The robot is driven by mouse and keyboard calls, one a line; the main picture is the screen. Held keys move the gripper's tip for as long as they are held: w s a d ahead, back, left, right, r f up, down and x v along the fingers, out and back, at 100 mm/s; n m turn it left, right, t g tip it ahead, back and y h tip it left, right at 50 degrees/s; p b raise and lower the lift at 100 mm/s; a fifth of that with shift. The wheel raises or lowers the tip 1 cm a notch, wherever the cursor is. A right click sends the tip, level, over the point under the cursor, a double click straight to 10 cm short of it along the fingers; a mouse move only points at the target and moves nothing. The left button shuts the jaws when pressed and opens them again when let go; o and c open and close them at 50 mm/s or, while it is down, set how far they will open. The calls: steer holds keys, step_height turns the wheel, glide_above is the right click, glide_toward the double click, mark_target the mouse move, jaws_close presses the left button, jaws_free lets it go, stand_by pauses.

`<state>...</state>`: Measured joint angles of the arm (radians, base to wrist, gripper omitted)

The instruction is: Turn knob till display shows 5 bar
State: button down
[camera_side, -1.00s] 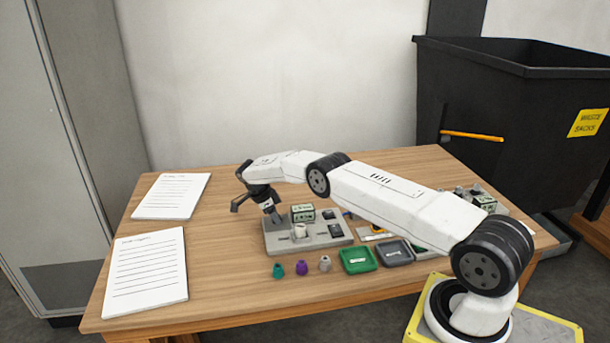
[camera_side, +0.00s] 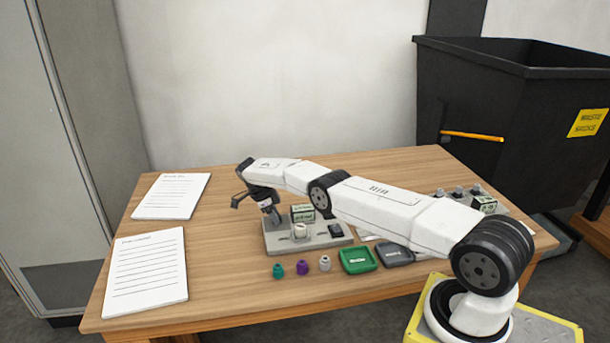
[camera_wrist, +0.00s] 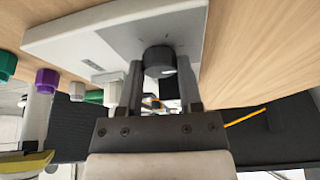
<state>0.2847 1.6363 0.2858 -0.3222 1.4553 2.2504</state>
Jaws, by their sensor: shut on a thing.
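A grey panel (camera_side: 335,242) lies on the table in the side view. It carries a small box with a greenish display (camera_side: 302,213), whose reading is too small to make out. In the wrist view a round black knob (camera_wrist: 158,58) stands on the pale panel (camera_wrist: 85,35). My gripper (camera_wrist: 158,72) is shut on this knob, one finger on each side. In the side view my gripper (camera_side: 274,217) reaches down to the panel's back left and hides the knob. A white round part (camera_side: 300,231) and a dark square part (camera_side: 336,230) sit on the panel too.
Teal (camera_side: 278,271), purple (camera_side: 302,267) and grey (camera_side: 324,263) caps stand in front of the panel. A green tray (camera_side: 358,260) and a dark grey tray (camera_side: 395,255) are beside them. Another unit with knobs (camera_side: 477,190) is at the right. Paper sheets (camera_side: 145,272) lie left.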

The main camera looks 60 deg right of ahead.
steer(key=shift+c, duration=1.3)
jaws_free()
steer(key=shift+r, duration=0.1)
steer(key=shift+v, duration=1.5)
step_height(320, 180, up, 7)
